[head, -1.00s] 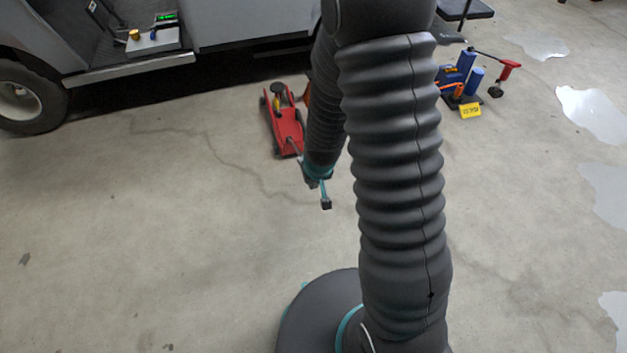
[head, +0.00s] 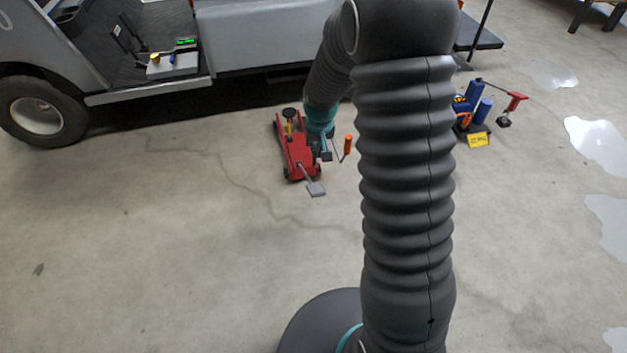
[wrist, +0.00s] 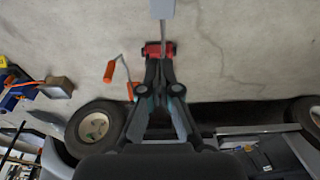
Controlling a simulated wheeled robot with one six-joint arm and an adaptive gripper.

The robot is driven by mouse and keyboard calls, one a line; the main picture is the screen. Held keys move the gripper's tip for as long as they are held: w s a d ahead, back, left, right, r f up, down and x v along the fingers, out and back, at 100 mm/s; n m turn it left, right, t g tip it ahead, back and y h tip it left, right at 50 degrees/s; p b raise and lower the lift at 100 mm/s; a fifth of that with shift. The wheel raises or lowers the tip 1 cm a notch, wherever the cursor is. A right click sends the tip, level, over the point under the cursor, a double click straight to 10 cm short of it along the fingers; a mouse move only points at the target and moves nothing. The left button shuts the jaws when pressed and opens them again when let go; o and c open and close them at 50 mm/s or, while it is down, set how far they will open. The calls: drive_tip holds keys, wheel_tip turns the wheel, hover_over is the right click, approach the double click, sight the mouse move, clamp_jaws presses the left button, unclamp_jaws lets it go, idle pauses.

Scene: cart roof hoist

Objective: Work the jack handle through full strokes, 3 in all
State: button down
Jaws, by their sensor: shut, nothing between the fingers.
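A red floor jack (head: 297,150) stands on the concrete beside the cart. A grey lever with a flat pad (head: 316,188) sticks out of its near end; the pad also shows at the top of the wrist view (wrist: 162,9). A bent rod with an orange grip (head: 348,145) stands up at the jack's right side; the orange grip (wrist: 110,71) shows left of my fingers in the wrist view. My gripper (head: 326,156) is shut and empty at the jack's right side. In the wrist view its closed fingers (wrist: 157,68) point toward the red jack body (wrist: 153,48). Contact cannot be told.
The grey cart (head: 250,38) is behind the jack, with a wheel (head: 38,115) at left. A blue device with a red handle (head: 515,100) and yellow tag (head: 478,140) stands right. Shiny puddles (head: 595,140) lie further right. The floor in front is clear.

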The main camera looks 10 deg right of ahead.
drive_tip(key=shift+f, duration=0.1)
hover_over(316, 186)
drive_tip(key=w, duration=0.1)
wheel_tip(316, 186, down, 10)
drive_tip(key=shift+w+f, duration=0.1)
drive_tip(key=shift+w, duration=0.05)
drive_tip(key=shift+s+f, duration=0.75)
drive_tip(key=shift+f, duration=0.05)
drive_tip(key=shift+s+f, duration=0.35)
drive_tip(key=shift+f, duration=0.25)
